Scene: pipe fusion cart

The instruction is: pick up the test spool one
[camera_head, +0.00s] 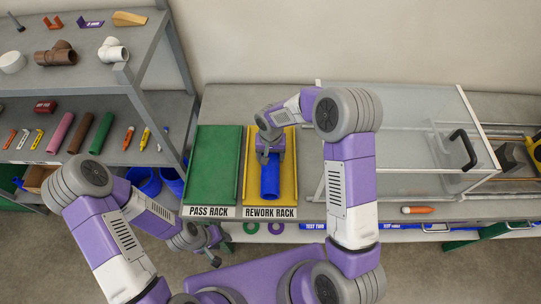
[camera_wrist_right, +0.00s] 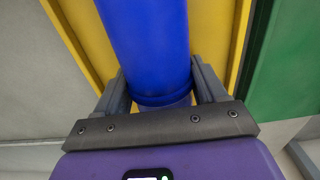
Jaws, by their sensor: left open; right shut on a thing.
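A blue pipe spool (camera_head: 270,181) lies lengthwise on the yellow rework rack (camera_head: 287,175); I take it for the test spool, though no number on it is readable. My right gripper (camera_head: 270,152) comes down over its far part and is shut on it. In the right wrist view the blue spool (camera_wrist_right: 148,40) runs between the two fingers (camera_wrist_right: 165,88), with a raised ring near the gripper. Whether it touches the rack is hard to tell.
The green pass rack (camera_head: 212,165) is empty, left of the rework rack. A clear-walled box (camera_head: 400,150) with a black handle stands to the right. An orange marker (camera_head: 418,210) lies at the table's front edge. Shelves (camera_head: 75,85) with pipes and fittings stand at left.

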